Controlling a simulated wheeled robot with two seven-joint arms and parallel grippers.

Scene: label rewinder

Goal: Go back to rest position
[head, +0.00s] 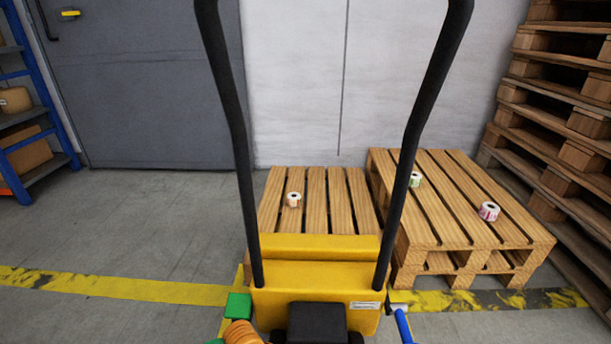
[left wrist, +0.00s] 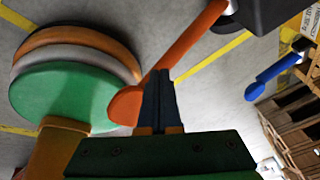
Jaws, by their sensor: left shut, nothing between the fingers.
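My left gripper (left wrist: 160,78) shows in the left wrist view as two dark fingers pressed together, with nothing between them. An orange lever-like part (left wrist: 178,62) runs diagonally close beside the fingertips; I cannot tell whether they touch. Round stacked discs (left wrist: 75,90), the front one green, are to the left of the fingers. A blue lever-like part (left wrist: 272,78) is at the upper right, apart from the gripper. I cannot make out either gripper in the head view.
A yellow machine with tall black bars (head: 315,275) stands in front of me. Low wooden pallets (head: 460,200) behind it carry small label rolls (head: 489,211). Stacked pallets (head: 560,100) stand at right, a blue shelf (head: 45,95) at far left. The floor at left (head: 140,230) is clear.

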